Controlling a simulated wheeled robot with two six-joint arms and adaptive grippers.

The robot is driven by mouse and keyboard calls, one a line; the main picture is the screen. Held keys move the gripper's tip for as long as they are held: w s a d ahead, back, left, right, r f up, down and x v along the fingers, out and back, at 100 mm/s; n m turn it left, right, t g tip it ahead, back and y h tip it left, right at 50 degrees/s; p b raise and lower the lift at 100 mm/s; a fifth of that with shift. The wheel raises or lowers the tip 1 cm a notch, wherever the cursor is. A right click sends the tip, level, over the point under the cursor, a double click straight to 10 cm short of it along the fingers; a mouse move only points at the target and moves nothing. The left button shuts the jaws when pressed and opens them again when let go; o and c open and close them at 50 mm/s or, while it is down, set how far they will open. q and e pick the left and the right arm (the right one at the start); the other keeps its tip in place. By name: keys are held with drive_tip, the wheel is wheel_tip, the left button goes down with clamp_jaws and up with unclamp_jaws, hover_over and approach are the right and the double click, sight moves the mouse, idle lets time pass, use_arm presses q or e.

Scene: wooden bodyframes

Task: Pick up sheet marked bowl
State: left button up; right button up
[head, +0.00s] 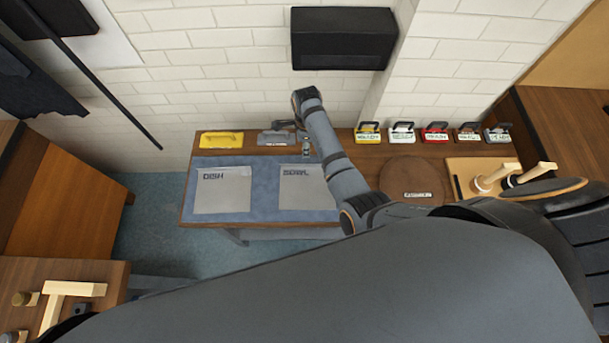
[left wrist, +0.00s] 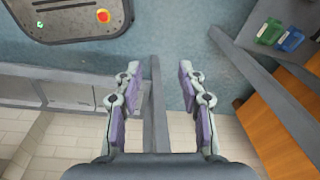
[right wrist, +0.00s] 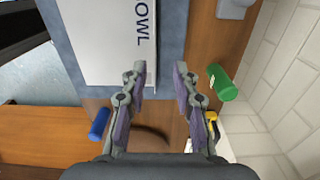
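The bowl sheet (head: 304,188) is a pale grey sheet lying on the blue mat (head: 262,168) on the wooden table, right of a similar sheet marked DISH (head: 222,193). In the right wrist view the bowl sheet (right wrist: 115,40) shows the letters OWL, with the rest cut off. My right gripper (right wrist: 157,75) is open and empty, with its fingertips near the sheet's lettered edge. In the head view my right arm hides much of this gripper (head: 306,150). My left gripper (left wrist: 158,74) is open and empty, away from the sheets; it is not visible in the head view.
A yellow holder (head: 222,139) and a grey one (head: 276,137) stand at the table's back edge. Several small labelled boxes (head: 402,133) line the back right. A green cylinder (right wrist: 222,82) and a blue cylinder (right wrist: 99,123) lie near my right gripper. A round brown board (head: 412,178) is farther right.

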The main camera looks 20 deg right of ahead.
drive_tip(key=f, duration=0.1)
drive_tip(key=s+f+b, duration=0.1)
drive_tip(key=f+b, duration=0.1)
drive_tip(key=f, duration=0.1)
drive_tip(key=shift+s+d, duration=0.1)
drive_tip(key=shift+s, duration=0.25)
drive_tip(key=shift+f, duration=0.3)
drive_tip(key=shift+w+f, duration=0.2)
drive_tip(key=shift+w, duration=0.1)
drive_tip(key=shift+f+b, duration=0.7)
drive_tip(key=shift+b, duration=0.25)
wheel_tip(320, 180, down, 4)
drive_tip(key=b, duration=0.4)
drive_tip(key=shift+r, duration=0.2)
drive_tip(key=shift+f+b, duration=0.2)
drive_tip(key=shift+b, duration=0.2)
use_arm(q)
wheel_tip(320, 180, down, 8)
drive_tip(key=s, duration=0.1)
drive_tip(key=shift+s+f, duration=0.15)
drive_tip(key=shift+s, duration=0.25)
use_arm(e)
drive_tip(key=shift+r, duration=0.2)
clamp_jaws()
